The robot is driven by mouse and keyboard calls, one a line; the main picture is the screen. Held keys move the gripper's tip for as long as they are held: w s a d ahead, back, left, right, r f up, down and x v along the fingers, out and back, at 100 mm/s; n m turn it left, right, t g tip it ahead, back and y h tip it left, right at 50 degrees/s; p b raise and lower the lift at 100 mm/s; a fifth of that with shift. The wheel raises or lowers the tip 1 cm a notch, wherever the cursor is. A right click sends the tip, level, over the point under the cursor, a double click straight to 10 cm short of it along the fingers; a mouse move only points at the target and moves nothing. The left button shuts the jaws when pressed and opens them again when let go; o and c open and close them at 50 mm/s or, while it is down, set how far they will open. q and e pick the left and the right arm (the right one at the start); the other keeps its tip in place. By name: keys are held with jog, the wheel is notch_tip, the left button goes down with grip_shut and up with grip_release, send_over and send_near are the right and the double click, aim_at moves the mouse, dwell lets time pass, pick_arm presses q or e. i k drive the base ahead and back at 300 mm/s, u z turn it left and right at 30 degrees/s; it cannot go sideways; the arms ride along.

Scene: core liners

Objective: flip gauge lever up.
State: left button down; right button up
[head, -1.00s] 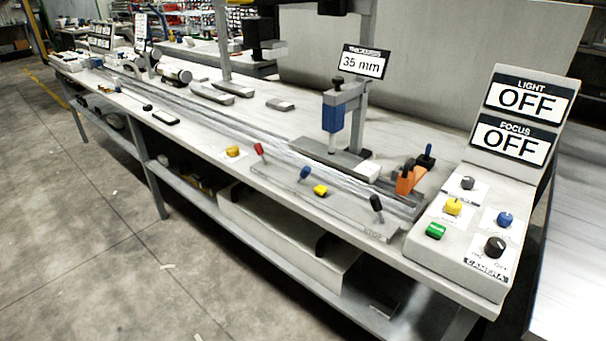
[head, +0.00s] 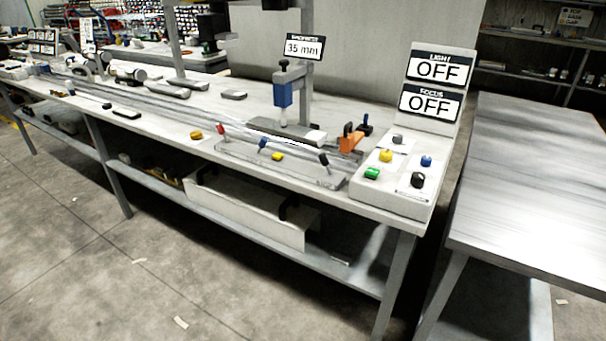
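The thickness gauge (head: 283,94) stands on the long workbench, a blue and grey body on a grey post with its tip down over a flat grey base (head: 285,132). Its display (head: 305,47) reads 35 mm. An orange clamp-like piece (head: 350,139) with a black knob sits to the right of the gauge. I cannot tell which lever is the gauge lever. Neither of my grippers is in view.
A camera control box (head: 398,165) with coloured knobs and LIGHT OFF and FOCUS OFF signs stands at the bench's right end. A bare metal table (head: 535,190) is to the right, past a narrow gap. The concrete floor (head: 130,270) in front is mostly clear.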

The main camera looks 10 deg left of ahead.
aim_at(263, 143)
jog(key=z, duration=0.35)
jog(key=k, duration=0.8)
jog(key=z, duration=0.5)
jog(key=i, duration=1.15)
jog(key=u, duration=0.9)
jog(key=i, duration=0.9)
jog(key=u, duration=0.65)
